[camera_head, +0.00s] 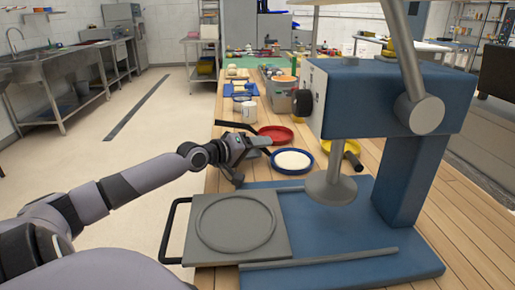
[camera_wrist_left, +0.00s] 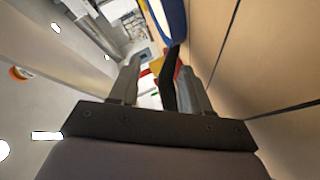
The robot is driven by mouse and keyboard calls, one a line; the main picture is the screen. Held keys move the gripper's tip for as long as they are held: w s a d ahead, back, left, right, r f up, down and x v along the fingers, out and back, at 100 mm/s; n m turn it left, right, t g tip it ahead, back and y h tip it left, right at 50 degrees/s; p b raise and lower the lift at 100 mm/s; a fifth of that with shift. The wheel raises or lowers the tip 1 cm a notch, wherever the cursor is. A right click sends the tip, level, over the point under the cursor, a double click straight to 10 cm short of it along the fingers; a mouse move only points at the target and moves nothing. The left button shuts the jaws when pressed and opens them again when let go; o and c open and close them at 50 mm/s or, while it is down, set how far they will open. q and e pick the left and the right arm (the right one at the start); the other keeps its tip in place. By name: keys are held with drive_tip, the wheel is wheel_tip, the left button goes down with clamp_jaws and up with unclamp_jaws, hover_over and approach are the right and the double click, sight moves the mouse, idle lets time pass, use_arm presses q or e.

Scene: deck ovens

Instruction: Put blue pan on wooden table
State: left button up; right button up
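The blue pan (camera_head: 292,168), with a pale round filling, lies on the wooden table (camera_head: 448,205) beside the blue press. My left gripper (camera_head: 264,141) is just left of it, low over the table's left side. In the left wrist view, its two fingers (camera_wrist_left: 160,85) stand apart with a black handle (camera_wrist_left: 168,80) between them and a visible gap on the left. The handle leads up toward the blue pan's rim (camera_wrist_left: 174,18). My right gripper is not in view.
The blue press (camera_head: 345,257) with a grey plate stands in front. A red pan (camera_head: 275,133) with a black handle lies just behind the blue pan; a yellow pan (camera_head: 349,146) is at its right. A white container (camera_head: 249,111) and several items stand farther back. The floor at left is clear.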

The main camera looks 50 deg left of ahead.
use_arm(q)
drive_tip(key=shift+s+d+f, duration=0.1)
drive_tip(key=shift+f, duration=0.4)
drive_tip(key=shift+r+p, duration=0.4)
drive_tip(key=shift+r, duration=0.1)
drive_tip(key=shift+s, duration=0.3)
drive_tip(key=shift+r+v, duration=0.25)
drive_tip(key=shift+v, duration=0.9)
drive_tip(key=shift+p+v, duration=0.45)
drive_tip(key=shift+v, duration=4.05)
drive_tip(key=shift+r, duration=0.15)
